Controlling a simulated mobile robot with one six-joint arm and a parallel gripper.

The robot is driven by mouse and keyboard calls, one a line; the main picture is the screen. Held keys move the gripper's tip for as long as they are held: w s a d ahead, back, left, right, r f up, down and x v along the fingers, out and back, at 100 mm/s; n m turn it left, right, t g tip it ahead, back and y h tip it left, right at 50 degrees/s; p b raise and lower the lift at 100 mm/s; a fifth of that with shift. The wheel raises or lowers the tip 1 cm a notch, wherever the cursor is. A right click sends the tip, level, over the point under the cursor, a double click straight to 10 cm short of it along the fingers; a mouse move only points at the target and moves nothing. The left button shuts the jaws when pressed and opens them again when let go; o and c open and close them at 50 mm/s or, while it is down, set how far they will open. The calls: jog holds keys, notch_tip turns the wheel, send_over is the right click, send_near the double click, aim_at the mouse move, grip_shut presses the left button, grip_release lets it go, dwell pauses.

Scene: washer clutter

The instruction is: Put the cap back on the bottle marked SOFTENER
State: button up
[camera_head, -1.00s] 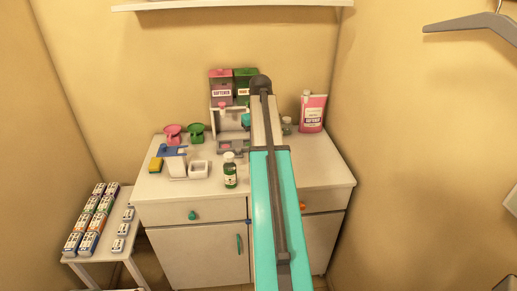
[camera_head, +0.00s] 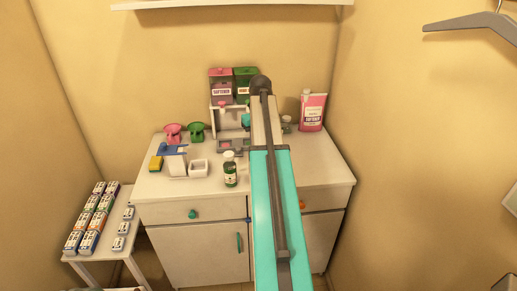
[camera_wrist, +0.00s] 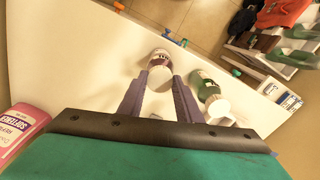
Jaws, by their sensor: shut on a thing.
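In the wrist view my gripper (camera_wrist: 160,82) has its two fingers on either side of a white cap (camera_wrist: 160,78). It is shut on the cap. A bottle with a dark label (camera_wrist: 158,57) stands right beyond the cap, in line with it. I cannot tell whether the cap is seated on the bottle or just above it, and the label is too small to read. In the head view my arm hides the gripper, the cap and this bottle.
A green bottle with a white cap (camera_wrist: 208,84) stands close beside my right finger; the head view shows it too (camera_head: 230,174). A pink SOFTENER refill container (camera_head: 312,112) stands at the back right.

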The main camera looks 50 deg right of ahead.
jog(key=shift+f, duration=0.15)
jog(key=o, duration=1.5)
jog(key=shift+r+p, duration=2.5)
jog(key=shift+r, duration=1)
